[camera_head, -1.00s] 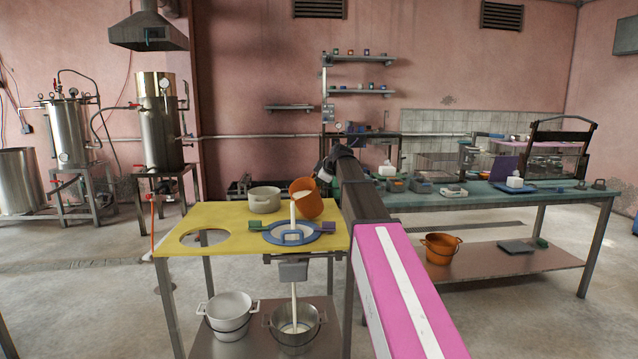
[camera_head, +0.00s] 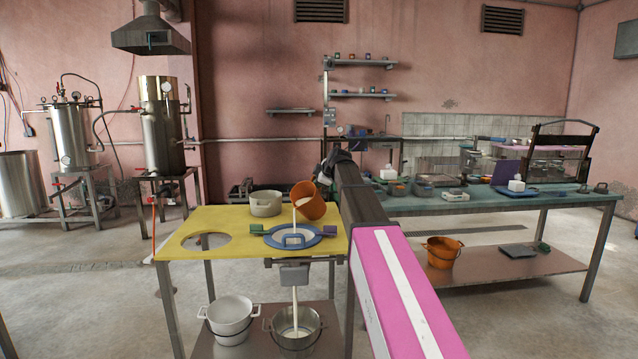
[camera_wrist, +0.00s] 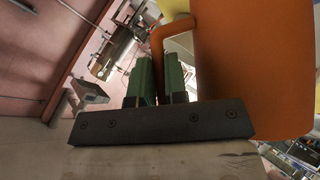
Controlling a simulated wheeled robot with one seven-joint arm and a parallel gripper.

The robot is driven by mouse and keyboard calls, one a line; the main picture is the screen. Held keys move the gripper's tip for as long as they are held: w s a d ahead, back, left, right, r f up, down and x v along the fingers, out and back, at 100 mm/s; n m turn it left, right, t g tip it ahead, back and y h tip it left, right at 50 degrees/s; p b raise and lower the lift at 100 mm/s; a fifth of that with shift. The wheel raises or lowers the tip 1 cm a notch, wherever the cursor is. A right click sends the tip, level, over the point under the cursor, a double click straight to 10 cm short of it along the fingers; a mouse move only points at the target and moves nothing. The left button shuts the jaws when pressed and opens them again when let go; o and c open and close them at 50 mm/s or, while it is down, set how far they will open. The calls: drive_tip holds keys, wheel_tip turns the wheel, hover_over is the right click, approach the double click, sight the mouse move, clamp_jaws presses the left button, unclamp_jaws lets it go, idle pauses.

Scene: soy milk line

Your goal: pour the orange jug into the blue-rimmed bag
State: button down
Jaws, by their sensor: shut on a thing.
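The orange jug (camera_head: 308,201) is tilted to the left above the yellow table (camera_head: 222,220), and a white stream (camera_head: 295,214) falls from its lip. The stream lands in the blue-rimmed bag (camera_head: 270,239), which is set in the table and holds white liquid. A white stream also runs from below the bag into a metal pot (camera_head: 311,328) on the lower shelf. My gripper (camera_wrist: 160,82) has its green fingers at the jug's handle (camera_wrist: 157,40) in the wrist view and is shut on it. In the head view my arm hides most of the gripper.
A pale pot (camera_head: 265,203) stands behind the bag on the yellow table, and an empty round hole is at left. A white pot (camera_head: 230,318) is on the lower shelf. A green-topped bench (camera_head: 450,203) with several items stands at right.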

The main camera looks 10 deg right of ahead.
sight(309, 185)
drive_tip(key=shift+s, duration=0.1)
drive_tip(key=shift+s+a+r+n+t+h, duration=0.25)
drive_tip(key=shift+s+a+n+t, duration=0.15)
drive_tip(key=shift+s+t, duration=0.15)
drive_tip(key=shift+s+a+r+n+t+h, duration=0.15)
drive_tip(key=shift+s+a+n+t+h, duration=0.15)
drive_tip(key=shift+s+a+t, duration=0.25)
drive_tip(key=shift+w+d, duration=0.1)
drive_tip(key=shift+d, duration=0.05)
drive_tip(key=shift+s+a+f+n+t+h, duration=0.2)
drive_tip(key=shift+s+a+n+t, duration=0.25)
drive_tip(key=shift+s+a+t, duration=0.3)
drive_tip(key=shift+s+a+f+n+t+h, duration=0.15)
drive_tip(key=shift+s+a+n+t, duration=0.35)
drive_tip(key=shift+s, duration=0.3)
drive_tip(key=shift+d, duration=0.1)
